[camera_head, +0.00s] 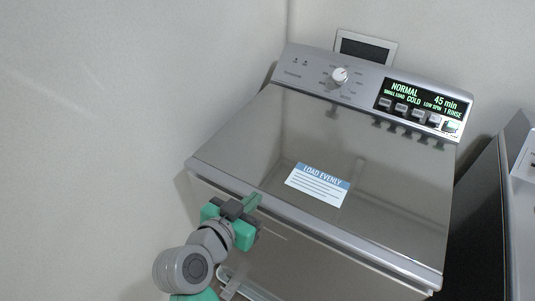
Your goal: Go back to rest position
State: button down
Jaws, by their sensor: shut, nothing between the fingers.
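A silver topload washer (300,235) fills the middle of the head view. Its lid (360,175) is closed and carries a "LOAD EVENLY" label (318,185). My gripper (250,203), with green and dark grey parts, is at the front left edge of the lid and seems shut and empty. My arm reaches up to it from the bottom of the view. I cannot tell whether the fingertips touch the lid or hover just above or in front of it.
The control panel (370,90) at the back has a white knob (340,75) and a lit display (425,100) reading NORMAL, COLD and 45 min. A plain wall (120,110) stands on the left. Another appliance (515,210) stands close on the right.

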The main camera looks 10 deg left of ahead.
jog(key=v, duration=0.7)
jog(key=shift+s+f+p, duration=0.25)
jog(key=shift+f+p, duration=0.05)
jog(key=shift+a, duration=0.1)
jog(key=w+d+r+n+t+y, duration=0.1)
jog(key=d+r+t, duration=0.1)
jog(key=r, duration=0.4)
jog(key=w+d+r+t+y, duration=0.1)
jog(key=w+d+r, duration=0.1)
jog(key=r, duration=0.5)
jog(key=s+d+r+n+t+y+p, duration=0.1)
jog(key=s+d+r+t, duration=0.25)
jog(key=r, duration=0.55)
jog(key=s+d+r+n+t+y, duration=0.1)
jog(key=s+d+r+t, duration=0.2)
jog(key=r, duration=0.6)
jog(key=s+d+r+n+t+y+p, duration=0.1)
jog(key=s+d+r+t, duration=0.15)
jog(key=s+r, duration=0.4)
notch_tip(320, 180, up, 28)
jog(key=w+a+p, duration=0.1)
jog(key=w+p, duration=0.1)
jog(key=p, duration=2.4)
jog(key=shift+w, duration=0.3)
jog(key=c, duration=2.1)
grip_release()
jog(key=shift+r, duration=0.1)
